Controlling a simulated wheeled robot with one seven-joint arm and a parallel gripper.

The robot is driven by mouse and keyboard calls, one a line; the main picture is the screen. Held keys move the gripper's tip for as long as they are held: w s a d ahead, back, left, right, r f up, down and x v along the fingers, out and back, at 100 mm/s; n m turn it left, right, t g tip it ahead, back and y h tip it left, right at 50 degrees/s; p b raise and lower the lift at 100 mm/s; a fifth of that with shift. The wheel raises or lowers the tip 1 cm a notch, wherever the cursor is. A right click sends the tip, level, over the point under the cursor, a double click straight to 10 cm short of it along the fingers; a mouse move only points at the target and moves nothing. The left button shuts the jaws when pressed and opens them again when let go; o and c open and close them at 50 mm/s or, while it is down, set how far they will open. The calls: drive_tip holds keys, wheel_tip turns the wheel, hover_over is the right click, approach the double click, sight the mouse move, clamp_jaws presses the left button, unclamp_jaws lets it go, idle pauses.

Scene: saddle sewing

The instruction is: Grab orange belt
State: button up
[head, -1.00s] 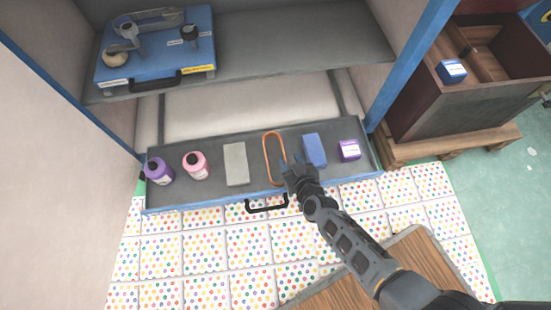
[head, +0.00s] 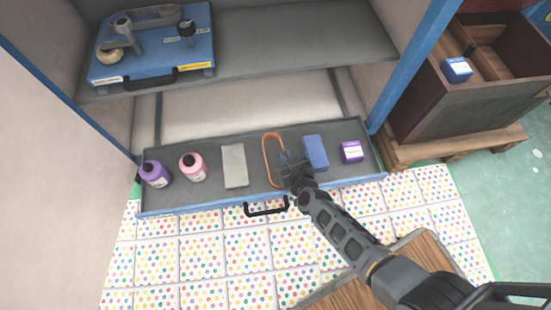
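The orange belt (head: 266,150) is a thin, long loop lying in the open drawer (head: 207,200), between a grey block and a blue block. My gripper (head: 288,163) is at the belt's right side, over the gap between the belt and the blue block. My gripper and wrist hide part of the belt's lower right side. The fingers are small and dark in this view. I cannot tell whether they touch the belt or how far apart they are.
The drawer also holds a purple bottle (head: 154,173), a pink bottle (head: 192,167), the grey block (head: 234,166), the blue block (head: 315,152) and a purple box (head: 351,152). A shelf (head: 290,50) with a blue case (head: 150,52) is above. A wooden crate (head: 440,100) stands right.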

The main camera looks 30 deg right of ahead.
clamp_jaws()
drive_tip(key=shift+r, duration=0.1)
